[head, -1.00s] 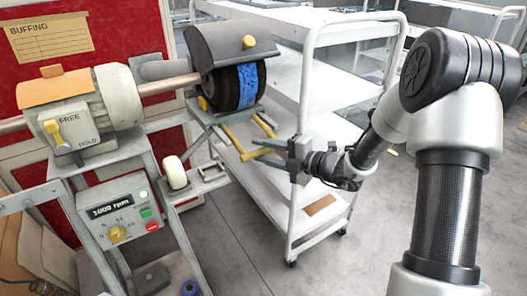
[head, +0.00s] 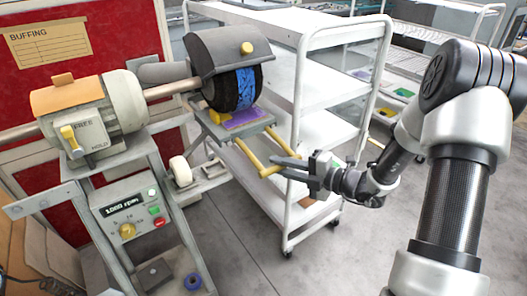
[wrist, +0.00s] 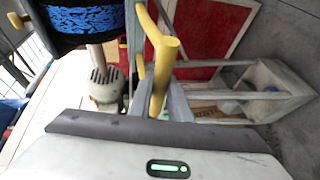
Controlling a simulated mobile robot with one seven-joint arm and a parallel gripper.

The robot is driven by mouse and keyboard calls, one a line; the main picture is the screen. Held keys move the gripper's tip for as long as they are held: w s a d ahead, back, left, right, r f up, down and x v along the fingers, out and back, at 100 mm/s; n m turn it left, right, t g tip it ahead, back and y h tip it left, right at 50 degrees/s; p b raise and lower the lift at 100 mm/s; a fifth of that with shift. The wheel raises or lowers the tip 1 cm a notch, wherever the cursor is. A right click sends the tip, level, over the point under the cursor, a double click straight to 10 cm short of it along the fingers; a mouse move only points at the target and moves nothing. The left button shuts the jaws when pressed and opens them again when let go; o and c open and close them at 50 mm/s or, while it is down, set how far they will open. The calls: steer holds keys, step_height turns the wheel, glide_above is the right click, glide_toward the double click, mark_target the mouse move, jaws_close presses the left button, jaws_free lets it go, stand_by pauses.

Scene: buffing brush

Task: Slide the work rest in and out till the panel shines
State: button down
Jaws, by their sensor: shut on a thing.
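The work rest (head: 213,132) is a grey slide with a yellow handle (head: 247,154), set below the brush. A purple panel (head: 243,118) lies on it and shows in front of the brush; its rear part is hidden. The round blue-and-black brush (head: 235,92) sits under a dark hood and also shows in the wrist view (wrist: 85,18). My gripper (head: 277,168) is shut on the yellow handle at its outer end. In the wrist view the yellow handle (wrist: 163,60) runs between my fingers. I cannot tell how shiny the panel is.
A motor housing (head: 125,98) with a FREE/HOLD lever stands at the left. Below it is a control box (head: 130,212) with a lit rpm display, a knob and buttons. A white shelf cart (head: 315,80) stands close behind the work rest and my gripper. Open floor lies in front.

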steer(key=s+d+p, duration=0.5)
steer(key=s+d, duration=0.5)
steer(key=s, duration=0.5)
steer(key=shift+s+d, duration=0.35)
steer(key=shift+s, duration=0.05)
steer(key=c, duration=1.6)
jaws_free()
steer(key=shift+c, duration=0.2)
steer(key=v, duration=1.7)
steer(key=shift+d, duration=0.2)
steer(key=shift+r, duration=0.15)
